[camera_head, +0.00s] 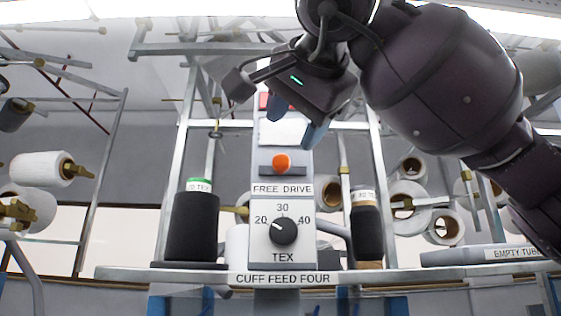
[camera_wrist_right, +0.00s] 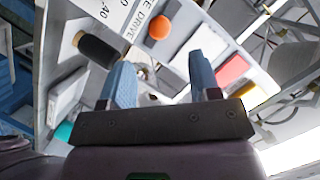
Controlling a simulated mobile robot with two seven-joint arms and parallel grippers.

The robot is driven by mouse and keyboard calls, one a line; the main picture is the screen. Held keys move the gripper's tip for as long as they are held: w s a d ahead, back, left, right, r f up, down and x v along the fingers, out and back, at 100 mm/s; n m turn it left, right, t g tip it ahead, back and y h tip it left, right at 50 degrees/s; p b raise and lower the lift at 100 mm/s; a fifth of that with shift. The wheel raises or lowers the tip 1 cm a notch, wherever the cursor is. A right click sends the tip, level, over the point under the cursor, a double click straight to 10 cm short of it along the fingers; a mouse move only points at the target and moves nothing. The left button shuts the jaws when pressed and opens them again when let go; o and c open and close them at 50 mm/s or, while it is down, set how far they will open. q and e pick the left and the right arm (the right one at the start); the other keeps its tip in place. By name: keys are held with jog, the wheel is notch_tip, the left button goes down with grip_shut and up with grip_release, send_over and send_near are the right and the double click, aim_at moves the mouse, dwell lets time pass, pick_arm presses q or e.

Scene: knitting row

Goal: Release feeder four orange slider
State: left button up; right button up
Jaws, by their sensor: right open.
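The orange slider (camera_head: 282,163) is a round knob on the feeder four panel, above the FREE DRIVE label (camera_head: 282,189). It also shows in the right wrist view (camera_wrist_right: 159,27), beyond and between my fingertips. My right gripper (camera_head: 290,118) is open and empty, above the slider and apart from it. Its two blue fingers (camera_wrist_right: 158,72) show in the right wrist view. The sign below reads CUFF FEED FOUR (camera_head: 283,279). My left gripper is not in view.
A black TEX dial (camera_head: 284,230) sits below the slider, its pointer near 20. A dark cone (camera_head: 193,228) stands left and another dark spool (camera_head: 367,232) right. A red part (camera_wrist_right: 233,70) shows above the slider. Metal rack posts stand on both sides.

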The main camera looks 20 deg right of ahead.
aim_at(282, 158)
jog(key=p+x, duration=0.1)
jog(key=x, duration=0.8)
jog(key=shift+w+d+f, duration=0.1)
jog(key=shift+w, duration=0.05)
jog(key=shift+c, duration=0.2)
grip_shut()
